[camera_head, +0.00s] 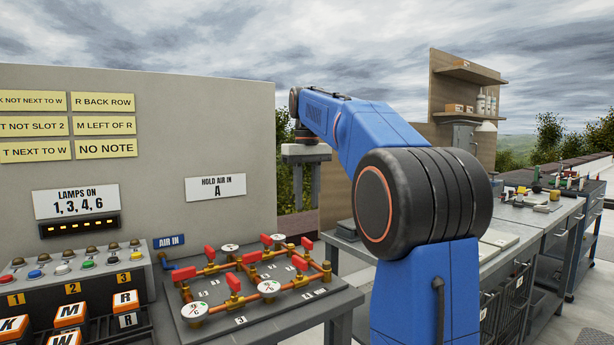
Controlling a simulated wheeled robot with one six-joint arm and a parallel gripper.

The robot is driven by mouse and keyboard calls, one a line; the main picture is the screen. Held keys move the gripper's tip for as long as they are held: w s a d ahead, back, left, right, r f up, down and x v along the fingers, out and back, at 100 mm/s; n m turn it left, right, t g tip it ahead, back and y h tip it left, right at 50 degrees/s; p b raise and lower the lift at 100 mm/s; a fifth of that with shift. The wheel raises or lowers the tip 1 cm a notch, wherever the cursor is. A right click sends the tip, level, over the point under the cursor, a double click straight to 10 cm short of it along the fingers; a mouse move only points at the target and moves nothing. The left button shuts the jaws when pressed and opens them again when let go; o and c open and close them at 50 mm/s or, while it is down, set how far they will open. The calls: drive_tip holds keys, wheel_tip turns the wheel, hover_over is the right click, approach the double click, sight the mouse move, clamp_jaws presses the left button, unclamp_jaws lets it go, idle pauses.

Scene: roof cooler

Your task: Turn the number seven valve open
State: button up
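The valve board (262,318) is a dark panel on a bench at lower middle. It carries brass pipes, round white gauges (269,287) and several red valve handles (233,283). The handles point at differing angles. Small white number tags sit beside the valves; one reads 3 (240,320), most others are too small to read. I cannot tell which handle is number seven. My gripper (306,207) points down behind and above the board's far right side, apart from the handles. Its two fingers look apart with nothing between them.
A blue AIR IN tag (169,241) marks the pipe at the board's left. A sign reads HOLD AIR IN A (215,187) on the grey wall (160,120). A lamp and button console (75,272) stands at left. Benches with tools (540,210) stand at right.

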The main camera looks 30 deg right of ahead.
wheel_tip(320, 180, up, 6)
drive_tip(key=shift+r, duration=0.2)
idle(0.6)
drive_tip(key=s+a+f+t, duration=0.1)
drive_tip(key=s+a+f, duration=0.4)
drive_tip(key=s+f, duration=0.5)
drive_tip(key=s+a+f+t, duration=0.2)
drive_tip(key=s+a+f, duration=0.3)
drive_tip(key=s+f, duration=0.5)
drive_tip(key=s+a+f+n+t, duration=0.1)
drive_tip(key=s+a+f, duration=0.5)
drive_tip(key=f, duration=1.1)
drive_tip(key=s, duration=0.4)
drive_tip(key=shift+s+f+t, duration=0.15)
drive_tip(key=shift+s+t, duration=0.2)
drive_tip(key=shift+t, duration=0.05)
